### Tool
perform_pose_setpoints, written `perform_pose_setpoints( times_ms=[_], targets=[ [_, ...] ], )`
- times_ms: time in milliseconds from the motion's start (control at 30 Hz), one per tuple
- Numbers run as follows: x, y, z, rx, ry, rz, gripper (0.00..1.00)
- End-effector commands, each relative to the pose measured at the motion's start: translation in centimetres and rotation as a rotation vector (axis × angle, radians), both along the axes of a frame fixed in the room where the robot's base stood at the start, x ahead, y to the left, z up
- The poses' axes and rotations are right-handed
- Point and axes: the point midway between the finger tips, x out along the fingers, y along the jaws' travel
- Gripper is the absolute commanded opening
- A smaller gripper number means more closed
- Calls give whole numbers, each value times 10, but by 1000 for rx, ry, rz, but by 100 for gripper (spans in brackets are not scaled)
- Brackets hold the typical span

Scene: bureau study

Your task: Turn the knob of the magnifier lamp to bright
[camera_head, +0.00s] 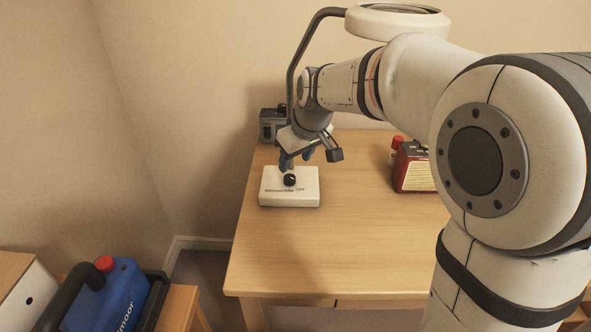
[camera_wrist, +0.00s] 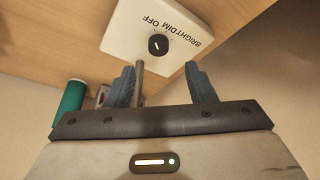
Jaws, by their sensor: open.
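The magnifier lamp has a white square base (camera_head: 275,198) near the table's left side, a dark curved arm (camera_head: 297,52) and a round white head (camera_head: 372,22). Its black knob (camera_head: 289,180) sits on the base; in the wrist view the knob (camera_wrist: 158,45) is beside the printed words OFF, DIM and BRIGHT. A pale mark shows on the knob, but I cannot tell which word it points at. My gripper (camera_head: 297,158) is above the base, pointing down. In the wrist view the gripper's (camera_wrist: 163,75) fingers are apart and empty, short of the knob. A grey post (camera_wrist: 138,82) shows beside one finger.
A grey box (camera_head: 268,128) stands behind the lamp near the wall. A green cylinder (camera_wrist: 70,110) shows in the wrist view. The table's front (camera_head: 330,260) is clear. A blue jug (camera_head: 115,295) is at lower left.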

Motion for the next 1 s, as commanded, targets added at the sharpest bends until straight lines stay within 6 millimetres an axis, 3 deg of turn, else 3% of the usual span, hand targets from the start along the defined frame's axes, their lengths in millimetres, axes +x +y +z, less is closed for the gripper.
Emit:
perform_pose_setpoints(
  times_ms=[500,867,1000],
  targets=[
    [26,7,-65,0,2,-16,50],
    [28,7,-70,0,0,-18,50],
    [28,7,-70,0,0,-18,38]
  ],
)
